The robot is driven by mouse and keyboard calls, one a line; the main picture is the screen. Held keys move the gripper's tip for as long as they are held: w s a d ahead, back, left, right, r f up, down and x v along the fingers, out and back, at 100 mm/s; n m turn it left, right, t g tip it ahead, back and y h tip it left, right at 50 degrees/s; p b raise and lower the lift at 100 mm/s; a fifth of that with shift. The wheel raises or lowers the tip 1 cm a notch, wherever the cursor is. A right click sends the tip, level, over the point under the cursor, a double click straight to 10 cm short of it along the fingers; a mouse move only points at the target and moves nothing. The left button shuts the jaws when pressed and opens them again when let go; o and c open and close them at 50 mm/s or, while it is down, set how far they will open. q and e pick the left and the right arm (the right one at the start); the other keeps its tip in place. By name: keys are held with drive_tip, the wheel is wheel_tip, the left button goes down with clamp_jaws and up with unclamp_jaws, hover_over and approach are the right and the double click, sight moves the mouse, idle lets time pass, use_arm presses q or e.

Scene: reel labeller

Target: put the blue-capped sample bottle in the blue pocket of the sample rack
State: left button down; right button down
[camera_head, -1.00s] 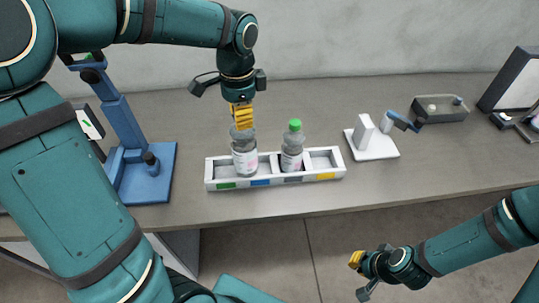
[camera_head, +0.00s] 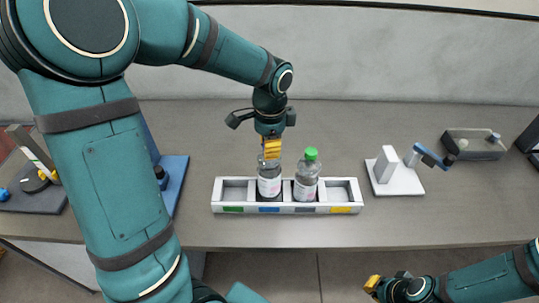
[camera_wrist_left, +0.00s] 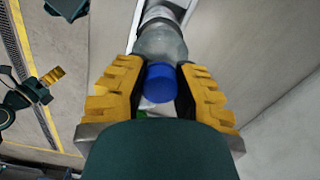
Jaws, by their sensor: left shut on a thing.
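The blue-capped sample bottle (camera_head: 269,184) is upright at the blue pocket of the white sample rack (camera_head: 289,210), above the blue label (camera_head: 269,209). My left gripper (camera_head: 271,150) is shut on its top from above and hides the cap in the head view. In the left wrist view the blue cap (camera_wrist_left: 172,84) sits between the yellow fingers. The bottle's lower end is behind the rack's front wall; I cannot tell whether it touches the pocket floor. My right gripper (camera_head: 372,284) is at the lower right, away from the rack, its fingers partly cut off.
A green-capped bottle (camera_head: 307,178) stands in the grey-labelled pocket, close beside the held bottle. The green and yellow pockets are empty. A white stand (camera_head: 395,176) and a grey box (camera_head: 472,145) are to the right. A blue stand (camera_head: 174,178) is to the left, partly behind my arm.

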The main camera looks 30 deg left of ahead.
use_arm(q)
drive_tip(key=shift+f, duration=1.5)
drive_tip(key=c, duration=0.8)
unclamp_jaws()
wheel_tip(320, 180, up, 12)
drive_tip(key=shift+w+d+r+p, duration=0.1)
drive_tip(key=shift+p, duration=0.65)
